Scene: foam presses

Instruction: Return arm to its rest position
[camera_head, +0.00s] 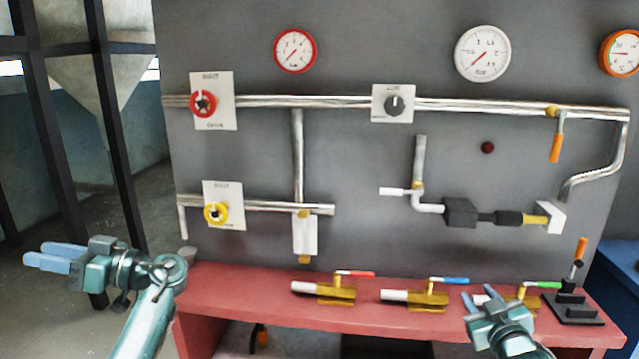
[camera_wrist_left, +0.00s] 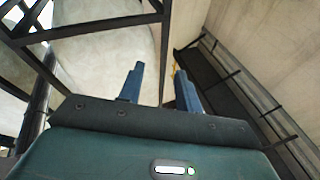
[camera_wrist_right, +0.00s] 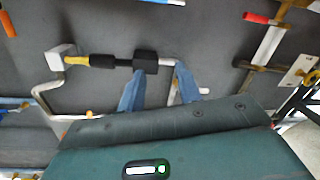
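My left gripper (camera_head: 42,254) is at the far left of the head view, left of the panel and the bench. Its blue fingers point left. In the left wrist view (camera_wrist_left: 159,70) the fingers stand apart with nothing between them. My right gripper (camera_head: 477,298) is low at the right of the head view, in front of the red bench, and partly covers the green-handled valve (camera_head: 530,298). In the right wrist view (camera_wrist_right: 160,68) its fingers are spread and empty, with the grey panel beyond them.
The red bench (camera_head: 235,300) carries a red-handled valve (camera_head: 328,290), a blue-handled valve (camera_head: 425,297) and a black lever base (camera_head: 572,310). The grey panel (camera_head: 350,180) behind holds pipes, knobs and gauges. Dark frame posts (camera_head: 115,130) stand behind my left arm.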

